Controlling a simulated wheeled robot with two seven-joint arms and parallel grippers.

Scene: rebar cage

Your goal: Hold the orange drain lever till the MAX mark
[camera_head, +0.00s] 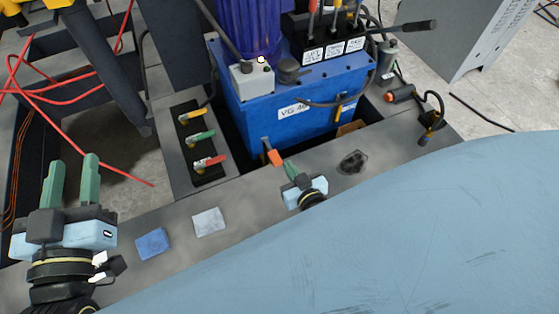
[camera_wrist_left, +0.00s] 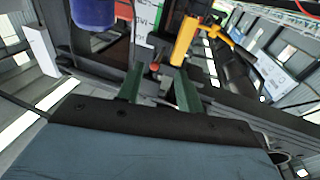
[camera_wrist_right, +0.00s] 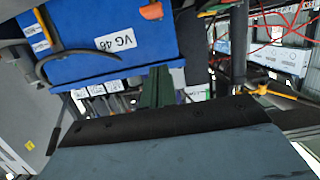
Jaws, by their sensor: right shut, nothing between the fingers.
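The orange drain lever (camera_head: 273,158) sticks out at the lower front of the blue hydraulic tank (camera_head: 285,108). Its orange end also shows at the top of the right wrist view (camera_wrist_right: 151,11). My right gripper (camera_head: 289,165) is just right of the lever in the head view, with its green fingers together and empty. The fingers (camera_wrist_right: 158,72) appear apart from the lever in the right wrist view. My left gripper (camera_head: 72,160) is at the far left, open and empty, away from the tank. I cannot make out a MAX mark.
Red, green and yellow valve handles (camera_head: 203,138) stand on a plate left of the tank. A blue cloth (camera_head: 153,243) and a grey cloth (camera_head: 208,221) lie on the ledge. A large light-blue curved surface (camera_head: 400,235) fills the lower right.

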